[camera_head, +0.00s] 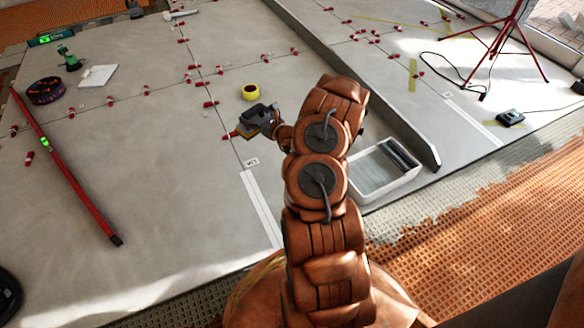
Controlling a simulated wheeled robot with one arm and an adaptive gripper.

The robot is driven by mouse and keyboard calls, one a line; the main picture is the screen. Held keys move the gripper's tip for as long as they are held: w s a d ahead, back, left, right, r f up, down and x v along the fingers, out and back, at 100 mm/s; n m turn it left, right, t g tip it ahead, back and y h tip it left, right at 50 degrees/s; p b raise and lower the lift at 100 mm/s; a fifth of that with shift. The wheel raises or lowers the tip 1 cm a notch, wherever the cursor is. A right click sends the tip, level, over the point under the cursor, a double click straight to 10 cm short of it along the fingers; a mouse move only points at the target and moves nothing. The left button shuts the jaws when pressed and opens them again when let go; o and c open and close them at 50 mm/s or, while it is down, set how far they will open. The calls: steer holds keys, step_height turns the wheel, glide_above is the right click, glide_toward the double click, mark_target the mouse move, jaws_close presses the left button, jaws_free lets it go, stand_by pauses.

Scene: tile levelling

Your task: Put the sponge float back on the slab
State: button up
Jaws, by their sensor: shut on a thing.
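My orange-brown arm reaches out from the bottom middle. My dark gripper (258,117) is at its far end, over the grey tile slab (180,195). It is shut on the sponge float, a small block with a tan-orange sponge face (247,131). The fingers cover most of the float. I cannot tell whether the float touches the slab or hangs just above it. Red levelling clips show close to its left side.
A yellow tape roll (250,92) lies just beyond my gripper. A white wash tray (380,172) stands right of my arm, beside a long dark straightedge (375,95). A red level (65,170) lies at left. Several red clips line the joints. A red tripod (505,40) stands far right.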

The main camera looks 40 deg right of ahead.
steer(key=s+d+f+m+g+h+b, duration=0.15)
steer(key=s+d+f+m+h, duration=0.4)
steer(key=d+f, duration=0.7)
steer(key=shift+n+t+h, duration=0.25)
steer(key=shift+n+h, duration=0.2)
steer(key=shift+n, duration=0.2)
steer(key=shift+s+a+f+b, duration=0.2)
steer(key=shift+s+f+b, duration=0.45)
steer(key=shift+f, duration=1.25)
steer(key=shift+s+a+f+b, duration=0.2)
steer(key=shift+f+b, duration=0.75)
steer(key=shift+f, duration=0.9)
steer(key=shift+s+a+f+b, duration=0.15)
steer(key=shift+s+f+b, duration=0.5)
steer(key=shift+f, duration=1.25)
steer(key=shift+w+f, duration=0.15)
steer(key=shift+w, duration=0.1)
steer(key=o, duration=1.1)
steer(key=shift+o, duration=0.2)
